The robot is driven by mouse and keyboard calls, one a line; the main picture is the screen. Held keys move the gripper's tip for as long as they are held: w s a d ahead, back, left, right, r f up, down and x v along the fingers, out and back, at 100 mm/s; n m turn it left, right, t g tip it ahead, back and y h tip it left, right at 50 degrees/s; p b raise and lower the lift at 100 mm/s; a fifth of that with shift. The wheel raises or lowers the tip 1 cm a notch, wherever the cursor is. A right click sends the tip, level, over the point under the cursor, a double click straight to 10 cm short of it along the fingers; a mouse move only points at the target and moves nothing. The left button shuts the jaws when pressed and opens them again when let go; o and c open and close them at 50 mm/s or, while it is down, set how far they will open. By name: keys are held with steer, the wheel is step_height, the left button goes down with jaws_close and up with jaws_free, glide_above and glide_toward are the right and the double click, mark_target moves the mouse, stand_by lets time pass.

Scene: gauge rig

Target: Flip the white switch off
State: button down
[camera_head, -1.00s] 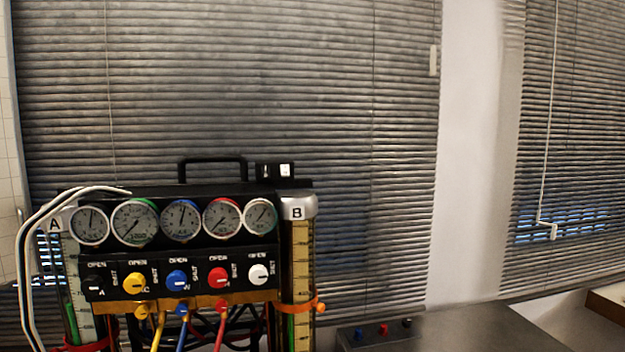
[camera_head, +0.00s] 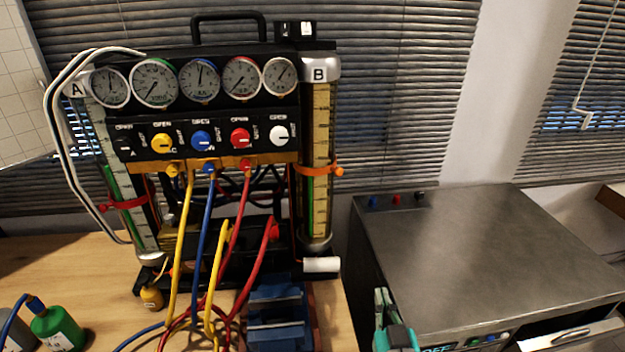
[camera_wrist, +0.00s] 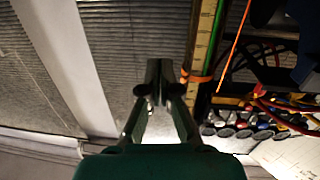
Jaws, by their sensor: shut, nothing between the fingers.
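The white switch (camera_head: 307,29) is a small white rocker on a black box on top of the gauge rig, at the right of the carrying handle. A black rocker (camera_head: 284,31) sits just left of it. My gripper (camera_head: 382,294), green with grey fingers, shows at the bottom of the head view, low in front of the steel cabinet and well below and right of the switch. In the wrist view my gripper (camera_wrist: 158,88) has its fingers together and holds nothing. I cannot make out the switch in the wrist view.
The gauge rig (camera_head: 215,120) has dials, coloured knobs and several hoses. Tube B (camera_head: 318,125) with an orange clamp stands below and right of the switch. The steel cabinet (camera_head: 480,250) is at right. A green bottle (camera_head: 57,330) stands at lower left. Blinds hang behind.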

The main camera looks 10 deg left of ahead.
steer(key=w+a+r, duration=0.5)
steer(key=w+r, duration=0.3)
steer(key=r, duration=0.2)
steer(key=w+a+r, duration=0.1)
steer(key=a+r, duration=0.2)
steer(key=r, duration=0.9)
steer(key=w+a+r+t+y, duration=0.1)
steer(key=w+a+r, duration=0.1)
steer(key=r, duration=1)
steer(key=w+a+r+y, duration=0.1)
steer(key=a+r, duration=0.3)
steer(key=r, duration=0.8)
steer(key=shift+w+a+n+t, duration=0.2)
steer(key=shift+w+n+t, duration=0.1)
